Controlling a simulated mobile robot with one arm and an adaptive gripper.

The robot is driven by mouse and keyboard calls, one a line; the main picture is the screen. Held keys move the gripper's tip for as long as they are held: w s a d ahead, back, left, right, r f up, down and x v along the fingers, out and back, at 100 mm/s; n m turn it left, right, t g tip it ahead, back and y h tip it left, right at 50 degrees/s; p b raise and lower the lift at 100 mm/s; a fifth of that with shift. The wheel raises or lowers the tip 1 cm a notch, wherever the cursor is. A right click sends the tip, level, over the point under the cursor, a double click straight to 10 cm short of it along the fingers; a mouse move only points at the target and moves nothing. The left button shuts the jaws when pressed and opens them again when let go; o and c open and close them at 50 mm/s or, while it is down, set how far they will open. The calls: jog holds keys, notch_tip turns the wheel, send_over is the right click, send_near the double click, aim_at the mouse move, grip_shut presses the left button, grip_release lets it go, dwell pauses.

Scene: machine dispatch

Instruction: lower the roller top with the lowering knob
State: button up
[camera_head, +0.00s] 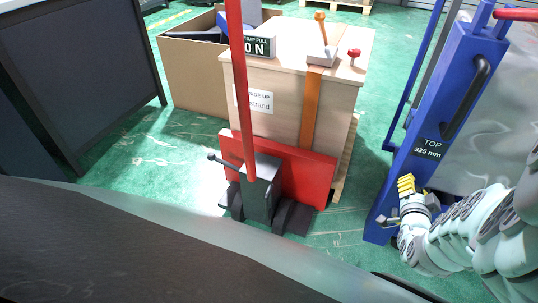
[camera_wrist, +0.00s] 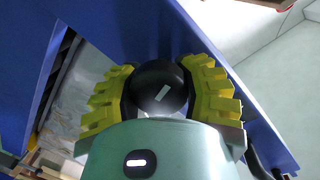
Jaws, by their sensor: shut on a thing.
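The roller top's blue frame (camera_head: 447,95) stands at the right in the head view and carries a dark label (camera_head: 428,148) reading "TOP 325 mm". My gripper (camera_head: 406,184) is at the lower part of this blue frame. In the wrist view its yellow ribbed fingers (camera_wrist: 162,82) are closed on both sides of a round black knob (camera_wrist: 158,90) with a pale mark on its face. The blue frame (camera_wrist: 105,22) lies behind the knob. In the head view the fingers and wrist hide the knob.
A wooden crate (camera_head: 285,95) with an orange strap stands on a pallet at the centre. In front of it is a red and dark grey pallet truck (camera_head: 262,185) with a raised red handle. An open cardboard box (camera_head: 195,85) stands behind left. Green floor is clear between crate and blue frame.

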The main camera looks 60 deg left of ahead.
jog(key=shift+a+r, duration=0.15)
jog(key=shift+a, duration=0.05)
jog(key=o, duration=1.1)
jog(key=shift+s, duration=0.2)
jog(key=shift+c, duration=0.2)
jog(key=shift+o, duration=1.3)
jog(key=shift+w+d+f, duration=0.1)
jog(key=shift+d+f, duration=0.05)
jog(key=shift+f, duration=0.05)
jog(key=shift+v, duration=3.7)
